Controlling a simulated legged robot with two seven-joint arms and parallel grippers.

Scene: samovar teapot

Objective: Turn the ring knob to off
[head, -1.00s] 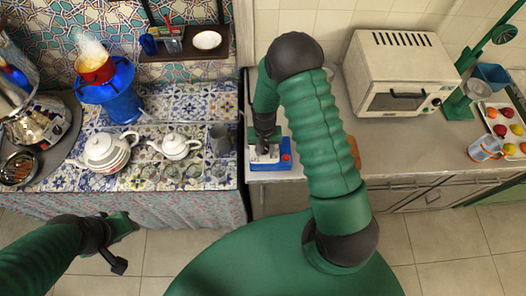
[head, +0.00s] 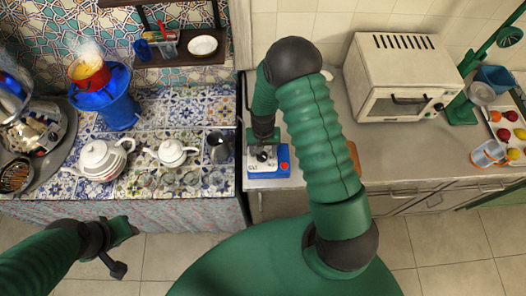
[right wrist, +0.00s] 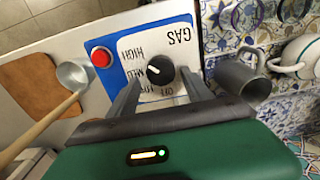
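A white and blue gas control panel (head: 268,171) sits at the left end of the grey counter. In the right wrist view it appears upside down, with a black round knob (right wrist: 158,79) and the labels HIGH, MED, LOW and OFF. The knob's white mark points up-left, toward the HIGH and MED side. My right gripper (right wrist: 160,74) is open, with its two fingers apart on either side of the knob. I cannot tell whether they touch it. It also shows over the panel in the head view (head: 264,148). My left gripper (head: 127,248) is open and empty, in front of the tiled table.
A red button (right wrist: 101,57) is beside the knob. A wooden-handled ladle (right wrist: 74,76) and a grey metal jug (right wrist: 242,80) flank the panel. White teapots (head: 101,158) stand on the tiled table (head: 205,105). A white oven (head: 400,75) stands farther right on the counter.

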